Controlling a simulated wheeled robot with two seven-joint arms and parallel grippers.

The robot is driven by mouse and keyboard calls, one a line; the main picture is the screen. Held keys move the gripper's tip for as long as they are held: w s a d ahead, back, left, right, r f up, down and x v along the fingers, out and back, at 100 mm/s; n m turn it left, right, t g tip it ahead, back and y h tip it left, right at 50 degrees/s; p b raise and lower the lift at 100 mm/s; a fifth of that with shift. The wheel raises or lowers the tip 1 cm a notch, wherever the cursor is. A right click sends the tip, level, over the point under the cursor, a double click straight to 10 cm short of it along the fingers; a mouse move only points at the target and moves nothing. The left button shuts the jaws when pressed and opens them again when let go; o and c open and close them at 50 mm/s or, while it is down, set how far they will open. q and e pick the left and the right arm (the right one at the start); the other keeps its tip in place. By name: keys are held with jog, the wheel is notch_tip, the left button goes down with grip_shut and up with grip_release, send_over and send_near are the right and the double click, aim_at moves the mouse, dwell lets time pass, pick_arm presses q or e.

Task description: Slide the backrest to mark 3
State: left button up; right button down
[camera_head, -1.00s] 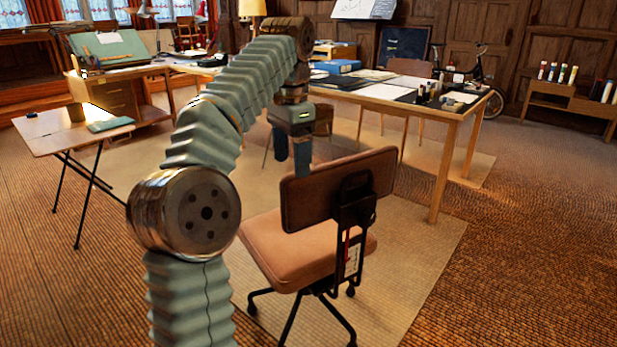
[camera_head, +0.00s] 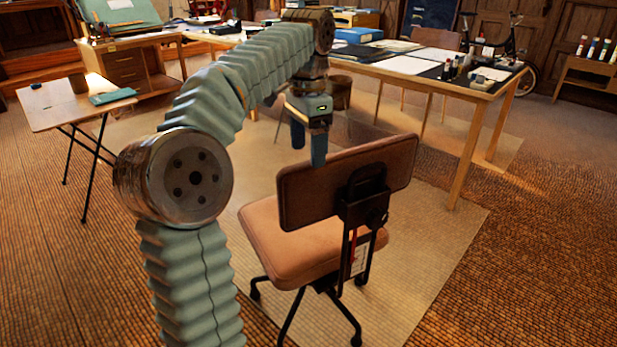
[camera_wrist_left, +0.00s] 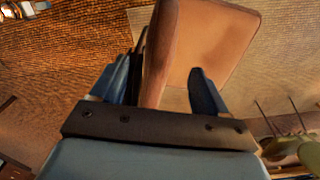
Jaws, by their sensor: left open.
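The chair's brown backrest (camera_head: 335,185) stands upright behind the tan seat (camera_head: 290,245), held on a black bracket (camera_head: 368,195). Below the bracket are a red pointer (camera_head: 352,243) and a white scale plate (camera_head: 360,258); its marks are too small to read. My left gripper (camera_head: 308,150) is open at the backrest's top edge, left of its middle. In the left wrist view, the backrest (camera_wrist_left: 163,50) passes between the open fingers, closer to the left finger; a gap shows to the right finger. I cannot tell whether the left finger touches. My right gripper is not in view.
A drafting table (camera_head: 485,92) with papers and bottles stands behind the chair. A small folding table (camera_head: 70,110) stands at left, near a wooden desk (camera_head: 130,70). The chair stands on a pale mat (camera_head: 440,250). Floor at right is clear.

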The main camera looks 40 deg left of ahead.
aim_at(308, 178)
pick_arm(q)
notch_tip(308, 178, down, 8)
jog(key=shift+r+b, duration=0.1)
jog(key=shift+b, duration=0.65)
